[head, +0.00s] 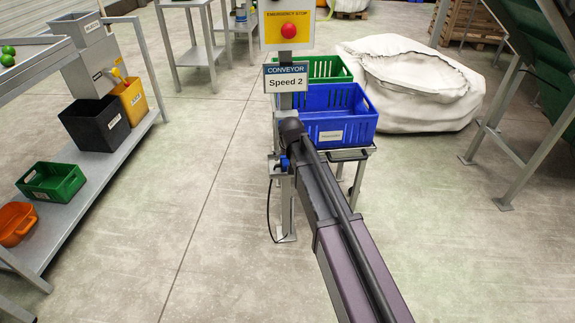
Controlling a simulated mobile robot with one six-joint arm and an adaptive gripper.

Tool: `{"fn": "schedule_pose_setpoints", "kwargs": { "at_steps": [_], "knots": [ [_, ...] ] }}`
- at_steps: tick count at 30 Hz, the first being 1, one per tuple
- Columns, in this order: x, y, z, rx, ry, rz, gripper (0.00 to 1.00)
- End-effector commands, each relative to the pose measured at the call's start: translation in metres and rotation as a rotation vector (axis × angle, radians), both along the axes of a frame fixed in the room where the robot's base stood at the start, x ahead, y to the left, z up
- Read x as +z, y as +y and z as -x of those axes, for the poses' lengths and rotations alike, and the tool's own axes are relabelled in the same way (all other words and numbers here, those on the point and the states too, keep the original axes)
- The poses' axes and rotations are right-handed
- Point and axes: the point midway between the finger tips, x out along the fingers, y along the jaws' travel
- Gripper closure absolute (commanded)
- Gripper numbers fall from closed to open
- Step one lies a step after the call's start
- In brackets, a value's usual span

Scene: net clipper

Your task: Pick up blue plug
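A small blue piece (284,163), which looks like the blue plug, shows at the grey conveyor post (287,205). A thin black cable (268,215) hangs in a loop beside the post, near the blue piece. My arm reaches up from the bottom right, and its dark end (291,129) is in front of the post, just above the blue piece. The fingers of my gripper cannot be made out. I cannot tell whether they touch the blue piece.
A blue crate (343,127) on a stand is right of the post, with a green crate (327,69) behind. A yellow emergency-stop box (273,40) and a "Speed 2" sign (286,84) are above. A shelf (100,160) with bins stands left. The floor between is clear.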

Motion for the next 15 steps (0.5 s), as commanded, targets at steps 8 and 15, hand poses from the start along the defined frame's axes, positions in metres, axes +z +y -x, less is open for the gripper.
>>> {"fn": "schedule_pose_setpoints", "kwargs": {
  "at_steps": [8, 15],
  "knots": [
    [-0.026, -0.001, -0.007, 0.000, 0.000, 0.000, 0.00],
    [-0.039, 0.000, -0.013, 0.000, 0.000, 0.000, 0.00]
  ]
}}
